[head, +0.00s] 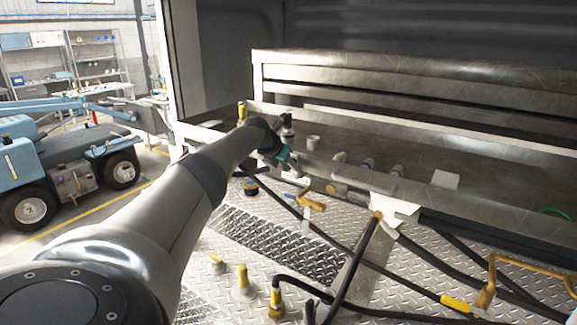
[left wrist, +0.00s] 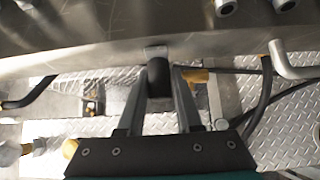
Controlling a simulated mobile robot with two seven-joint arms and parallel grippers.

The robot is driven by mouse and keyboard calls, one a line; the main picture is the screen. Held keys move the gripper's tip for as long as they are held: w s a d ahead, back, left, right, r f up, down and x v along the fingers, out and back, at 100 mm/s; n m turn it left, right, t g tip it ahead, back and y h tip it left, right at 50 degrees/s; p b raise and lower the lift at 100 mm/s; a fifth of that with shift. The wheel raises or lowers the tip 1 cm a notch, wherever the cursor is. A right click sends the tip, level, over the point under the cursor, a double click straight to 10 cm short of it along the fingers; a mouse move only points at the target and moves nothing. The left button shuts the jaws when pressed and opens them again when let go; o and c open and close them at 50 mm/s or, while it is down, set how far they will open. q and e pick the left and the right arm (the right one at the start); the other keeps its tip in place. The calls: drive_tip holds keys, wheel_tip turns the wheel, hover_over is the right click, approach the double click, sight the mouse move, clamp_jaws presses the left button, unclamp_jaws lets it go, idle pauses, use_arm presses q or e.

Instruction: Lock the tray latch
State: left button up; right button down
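In the left wrist view, a dark rounded knob (left wrist: 158,74), apparently the tray latch, sticks out below the edge of a metal panel (left wrist: 85,45), which looks like the tray's front. My left gripper (left wrist: 160,92) has one finger on each side of the knob. A narrow gap seems to show beside it, so the fingers look open around it, not clamped. In the head view, my left arm reaches to the tray's front rail, and the teal-marked gripper (head: 286,157) is small and partly hidden by the wrist. My right gripper is not in view.
Yellow handles (head: 312,200) and black hoses (head: 365,262) lie in front of the tray, over a diamond-plate deck (head: 230,275). A white bracket (head: 397,212) stands right of the gripper. A blue vehicle (head: 75,165) is far left.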

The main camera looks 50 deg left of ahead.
use_arm(q)
drive_tip(key=o, duration=0.4)
drive_tip(key=shift+r, duration=0.1)
drive_tip(key=shift+s+r+p, duration=0.3)
drive_tip(key=shift+s+r, duration=0.2)
drive_tip(key=b+v, duration=0.1)
drive_tip(key=v, duration=0.6)
drive_tip(key=b+v, duration=0.1)
drive_tip(key=v, duration=0.5)
drive_tip(key=shift+s+d+r, duration=0.2)
drive_tip(key=shift+s+d, duration=0.05)
drive_tip(key=shift+d, duration=0.05)
